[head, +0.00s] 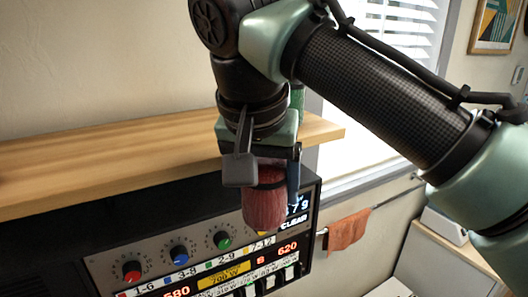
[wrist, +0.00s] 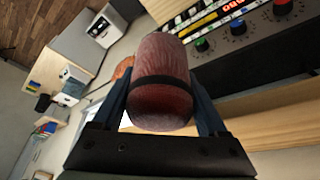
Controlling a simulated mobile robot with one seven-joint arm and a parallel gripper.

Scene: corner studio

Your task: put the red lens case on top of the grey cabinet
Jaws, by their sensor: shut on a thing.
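The red lens case (head: 264,207) is a dark red, rounded cylinder with a black band. My gripper (head: 267,176) is shut on it and points down, holding it in front of the dark control panel in the head view. In the wrist view the case (wrist: 160,75) sits between both fingers of my gripper (wrist: 161,103), its band across the middle. I cannot tell for sure which surface is the grey cabinet; a pale unit (wrist: 77,38) shows at the upper left of the wrist view.
A control panel (head: 150,258) with coloured knobs stands below a wooden shelf (head: 110,160). An orange towel (head: 348,230) hangs on a rail to the right. A window with blinds (head: 395,30) is behind my arm. White appliances stand at the lower right.

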